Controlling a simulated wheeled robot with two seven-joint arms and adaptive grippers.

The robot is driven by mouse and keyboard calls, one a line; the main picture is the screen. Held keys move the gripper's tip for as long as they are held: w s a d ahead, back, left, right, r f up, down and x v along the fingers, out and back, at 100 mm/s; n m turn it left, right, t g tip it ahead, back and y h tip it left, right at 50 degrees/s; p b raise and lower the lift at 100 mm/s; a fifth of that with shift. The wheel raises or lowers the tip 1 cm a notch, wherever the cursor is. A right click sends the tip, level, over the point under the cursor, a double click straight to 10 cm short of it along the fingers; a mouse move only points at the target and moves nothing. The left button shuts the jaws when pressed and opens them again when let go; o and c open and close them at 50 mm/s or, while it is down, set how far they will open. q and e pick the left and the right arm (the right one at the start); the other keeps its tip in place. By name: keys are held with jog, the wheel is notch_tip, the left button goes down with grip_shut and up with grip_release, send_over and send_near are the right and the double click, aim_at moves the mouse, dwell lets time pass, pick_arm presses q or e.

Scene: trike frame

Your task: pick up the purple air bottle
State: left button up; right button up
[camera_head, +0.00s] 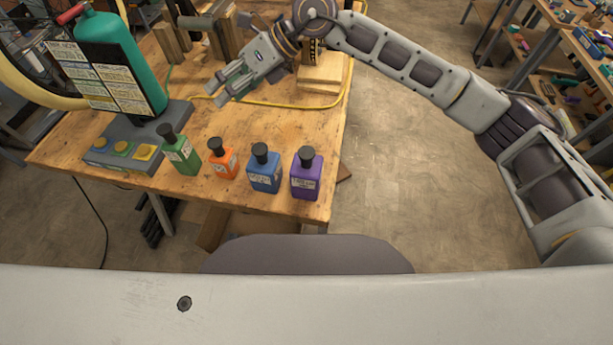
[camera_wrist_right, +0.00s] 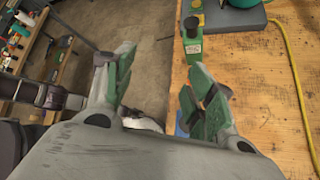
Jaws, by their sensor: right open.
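The purple air bottle (camera_head: 306,177) has a black cap and a label. It stands upright at the right end of a row on the wooden table (camera_head: 255,110), near the table's front right corner. My right gripper (camera_head: 226,92) is open and empty above the table, behind the row and left of the purple bottle. In the right wrist view, its two green-padded fingers (camera_wrist_right: 160,95) are spread apart. The purple bottle cannot be made out in that view. My left gripper is not in view.
A blue bottle (camera_head: 264,172), an orange bottle (camera_head: 222,162) and a green bottle (camera_head: 180,155) stand left of the purple one. A grey base with buttons (camera_head: 122,150) and a teal tank (camera_head: 110,50) are at left. A yellow cable (camera_head: 290,106) crosses the table behind the bottles.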

jog(key=s+d+f+n+h, duration=0.2)
jog(key=s+d+f+h, duration=0.1)
jog(key=d+f+h, duration=0.15)
jog(key=m+t+h, duration=0.1)
jog(key=t+h, duration=0.1)
jog(key=h, duration=0.4)
send_over(307, 153)
notch_tip(307, 153, down, 4)
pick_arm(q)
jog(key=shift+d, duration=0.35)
pick_arm(e)
jog(key=shift+r, duration=0.1)
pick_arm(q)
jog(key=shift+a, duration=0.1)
pick_arm(e)
jog(key=shift+f, duration=0.65)
notch_tip(307, 153, down, 7)
jog(key=shift+r+p, duration=0.1)
jog(key=shift+p, duration=0.45)
jog(key=shift+f, duration=0.25)
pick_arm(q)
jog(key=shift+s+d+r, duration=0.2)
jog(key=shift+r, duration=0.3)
